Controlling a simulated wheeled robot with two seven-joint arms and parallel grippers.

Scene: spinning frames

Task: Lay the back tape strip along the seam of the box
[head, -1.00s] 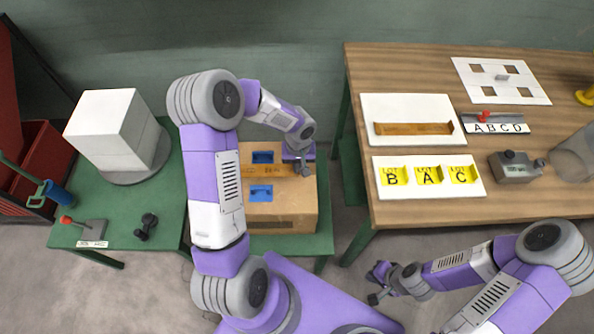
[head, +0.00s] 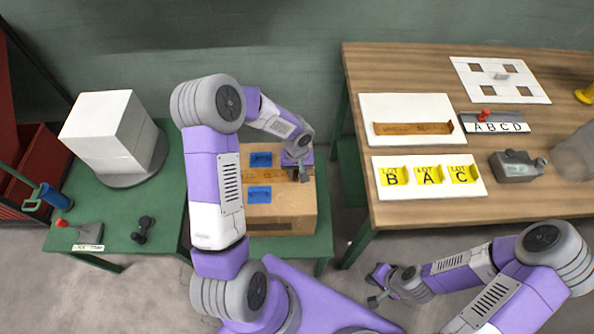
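The cardboard box (head: 285,214) sits on the green table, its seam running left to right across the top. My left gripper (head: 299,173) is low over the right end of the seam. Its fingers are small and partly hidden, so I cannot tell whether they are open or shut on tape. A brown strip shows along the seam left of the gripper; whether it lies flat I cannot tell. Another brown tape strip (head: 413,128) lies on the white board (head: 410,105) on the wooden table. My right gripper (head: 377,285) is open and empty, in front of the wooden table.
Two blue pieces, one at the back (head: 261,159) and one in front (head: 259,194), sit on the box top. A white block (head: 105,130) stands on a round base at left. Yellow lot labels (head: 428,174) and a grey tool (head: 517,166) are on the wooden table (head: 470,213).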

